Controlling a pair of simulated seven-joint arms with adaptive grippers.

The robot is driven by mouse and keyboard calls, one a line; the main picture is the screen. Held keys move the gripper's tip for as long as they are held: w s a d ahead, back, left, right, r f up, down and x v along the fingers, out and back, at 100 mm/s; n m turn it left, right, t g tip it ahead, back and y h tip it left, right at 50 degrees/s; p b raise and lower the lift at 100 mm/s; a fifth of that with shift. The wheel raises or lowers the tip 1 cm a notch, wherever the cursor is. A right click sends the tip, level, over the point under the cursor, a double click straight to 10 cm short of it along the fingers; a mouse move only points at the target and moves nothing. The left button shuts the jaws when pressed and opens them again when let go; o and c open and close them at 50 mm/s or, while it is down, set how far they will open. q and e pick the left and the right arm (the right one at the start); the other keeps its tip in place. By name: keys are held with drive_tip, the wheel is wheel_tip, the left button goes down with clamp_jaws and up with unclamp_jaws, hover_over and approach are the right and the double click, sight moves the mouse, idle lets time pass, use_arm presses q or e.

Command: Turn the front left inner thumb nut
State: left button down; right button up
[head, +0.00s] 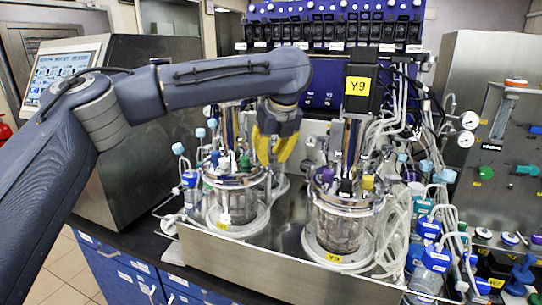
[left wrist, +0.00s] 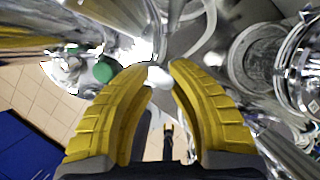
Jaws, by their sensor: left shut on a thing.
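My left gripper (head: 273,150) reaches down at the inner, right-hand side of the left bioreactor vessel (head: 237,205), beside its steel head plate. In the left wrist view its yellow fingers (left wrist: 160,72) close in on a small pale, rounded piece, the thumb nut (left wrist: 159,77). The fingers hide most of the nut, and in the head view the nut is hidden behind them. A green cap (left wrist: 104,69) shows left of the fingertips; it also stands on the left vessel's head plate in the head view (head: 245,162). My right gripper is not in view.
The right bioreactor vessel (head: 342,228) stands close to the right, with purple and yellow caps. Tubing (head: 398,220) and blue-capped bottles (head: 430,228) crowd its right side. A steel tray front (head: 270,272) edges the setup. A monitor cabinet (head: 125,135) stands at left.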

use_arm(q)
drive_tip(key=shift+w+a, duration=0.1)
drive_tip(key=shift+a, duration=0.05)
idle(0.5)
drive_tip(key=shift+n, duration=0.3)
drive_tip(key=shift+n+y, duration=0.4)
drive_tip(key=shift+n, duration=0.2)
drive_tip(key=n, duration=0.2)
drive_tip(key=n+g+y, duration=0.1)
drive_tip(key=n, duration=0.1)
drive_tip(key=shift+w+g, duration=0.2)
drive_tip(key=shift+g, duration=0.1)
drive_tip(key=n+g, duration=0.1)
drive_tip(key=n, duration=0.2)
drive_tip(key=shift+n+y, duration=0.4)
drive_tip(key=shift+w+f+n+g, duration=0.15)
drive_tip(key=shift+n+g, duration=0.65)
drive_tip(key=shift+n, duration=1)
